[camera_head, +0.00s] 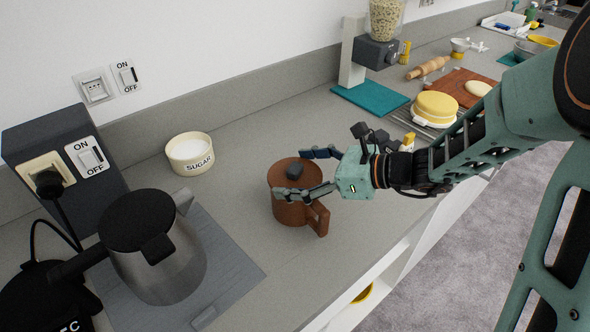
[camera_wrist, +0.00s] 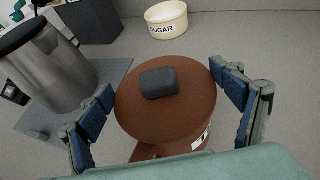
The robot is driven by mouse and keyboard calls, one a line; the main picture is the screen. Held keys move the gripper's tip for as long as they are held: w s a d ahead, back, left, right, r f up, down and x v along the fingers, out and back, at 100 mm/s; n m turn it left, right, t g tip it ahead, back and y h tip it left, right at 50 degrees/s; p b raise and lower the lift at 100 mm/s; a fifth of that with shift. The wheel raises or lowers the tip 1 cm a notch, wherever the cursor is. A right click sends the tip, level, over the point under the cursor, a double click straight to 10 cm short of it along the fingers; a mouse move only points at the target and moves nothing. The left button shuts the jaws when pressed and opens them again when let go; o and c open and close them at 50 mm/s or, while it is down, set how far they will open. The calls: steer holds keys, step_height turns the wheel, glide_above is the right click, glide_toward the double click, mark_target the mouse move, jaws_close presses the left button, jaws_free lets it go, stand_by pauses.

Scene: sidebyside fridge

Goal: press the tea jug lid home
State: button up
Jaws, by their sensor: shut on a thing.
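The brown tea jug (camera_head: 289,212) stands upright on the grey counter, with its handle toward the front right. Its round brown lid (camera_wrist: 165,119) with a dark grey knob (camera_wrist: 159,82) is at the jug's mouth and looks roughly level. My gripper (camera_head: 291,174) reaches in from the right, one finger on each side of the lid. Part of the jug body with a white label shows below the lid. Whether a gap remains under the rim is hidden.
A steel kettle (camera_head: 160,262) on a grey mat stands at the left front. A cream sugar bowl (camera_head: 189,155) is behind the jug. A teal board (camera_head: 371,98), a rack and a yellow cake (camera_head: 436,105) lie farther right. The counter's front edge is close to the jug.

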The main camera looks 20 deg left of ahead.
steer(key=shift+f, duration=0.1)
steer(key=o, duration=0.9)
steer(key=v, duration=1.2)
